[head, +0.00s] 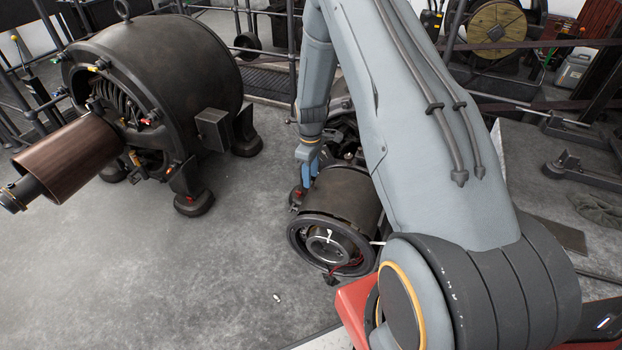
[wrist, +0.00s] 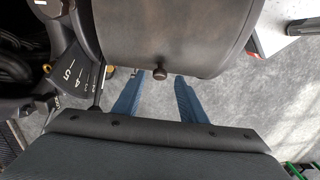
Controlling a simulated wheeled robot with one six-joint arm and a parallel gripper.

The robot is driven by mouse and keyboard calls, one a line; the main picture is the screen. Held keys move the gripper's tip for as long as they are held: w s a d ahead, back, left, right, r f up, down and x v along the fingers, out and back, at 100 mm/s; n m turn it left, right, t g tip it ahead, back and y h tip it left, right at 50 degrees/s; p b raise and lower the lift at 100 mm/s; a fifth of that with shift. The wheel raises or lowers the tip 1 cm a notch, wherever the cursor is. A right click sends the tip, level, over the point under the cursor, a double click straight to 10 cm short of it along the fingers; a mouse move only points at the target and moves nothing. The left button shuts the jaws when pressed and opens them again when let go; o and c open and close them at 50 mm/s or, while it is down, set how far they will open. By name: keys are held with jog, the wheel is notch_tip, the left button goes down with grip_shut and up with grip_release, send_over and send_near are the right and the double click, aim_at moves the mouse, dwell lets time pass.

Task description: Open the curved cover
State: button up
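The curved cover (head: 345,194) is a dark brown, rounded sheet over the body of the small dynamo, and it looks closed. In the wrist view the curved cover (wrist: 165,30) fills the top middle, with a small round knob (wrist: 160,73) at its lower edge. My gripper (head: 307,168) is at the left side of the cover in the head view. In the wrist view the two blue fingers of my gripper (wrist: 158,80) stand apart, one on each side of the knob. The fingertips are partly hidden by the cover's edge, and contact cannot be told.
A large dark dynamo (head: 165,75) with a brown drum (head: 70,157) stands at the left. The small dynamo's round end ring (head: 330,245) faces the front. A numbered dial plate (wrist: 75,75) is left of the fingers. Grey floor (head: 190,280) is open at front left.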

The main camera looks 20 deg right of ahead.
jog(key=shift+f, duration=1.15)
grip_shut()
